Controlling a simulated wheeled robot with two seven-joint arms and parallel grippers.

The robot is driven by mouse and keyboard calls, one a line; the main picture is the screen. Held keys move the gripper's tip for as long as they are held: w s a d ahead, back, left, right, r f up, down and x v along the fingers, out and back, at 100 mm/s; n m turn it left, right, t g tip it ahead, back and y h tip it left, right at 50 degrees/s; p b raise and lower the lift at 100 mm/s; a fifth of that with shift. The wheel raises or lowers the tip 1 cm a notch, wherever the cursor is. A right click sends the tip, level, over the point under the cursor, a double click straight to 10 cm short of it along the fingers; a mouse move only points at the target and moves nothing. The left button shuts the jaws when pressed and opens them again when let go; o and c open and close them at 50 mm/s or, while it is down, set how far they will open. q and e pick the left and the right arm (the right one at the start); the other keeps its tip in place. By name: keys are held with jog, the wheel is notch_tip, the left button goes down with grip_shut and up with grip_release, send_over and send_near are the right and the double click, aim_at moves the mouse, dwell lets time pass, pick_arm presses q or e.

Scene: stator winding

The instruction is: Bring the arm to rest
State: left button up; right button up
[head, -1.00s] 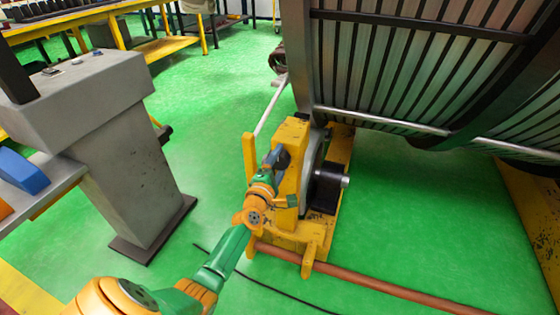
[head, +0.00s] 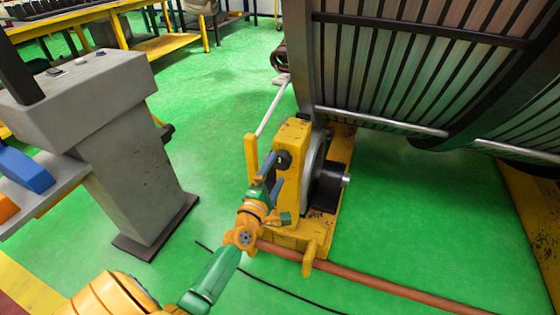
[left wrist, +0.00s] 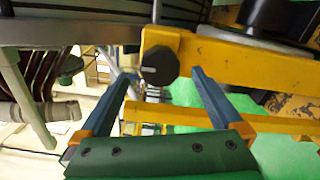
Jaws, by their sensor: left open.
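My left gripper (head: 271,174) is open, with its two blue fingers pointing at the yellow roller stand (head: 293,133). The stand has a dark round knob (head: 283,159) on its near face. In the left wrist view, the left gripper (left wrist: 161,76) shows its fingers spread wide, with the knob (left wrist: 160,66) appearing between them. Nothing is held; the fingers look clear of the knob, though the exact gap is hard to judge. My right gripper is not in view.
The large slatted stator (head: 390,70) rises behind the stand. A grey console (head: 125,150) stands at left. A reddish-brown rod (head: 380,286) runs right from the stand's base, and a black cable lies on the green floor. Open floor (head: 220,100) lies between console and stand.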

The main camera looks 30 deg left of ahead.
pick_arm(q)
jog(key=shift+v, duration=1.05)
jog(key=shift+f, duration=0.1)
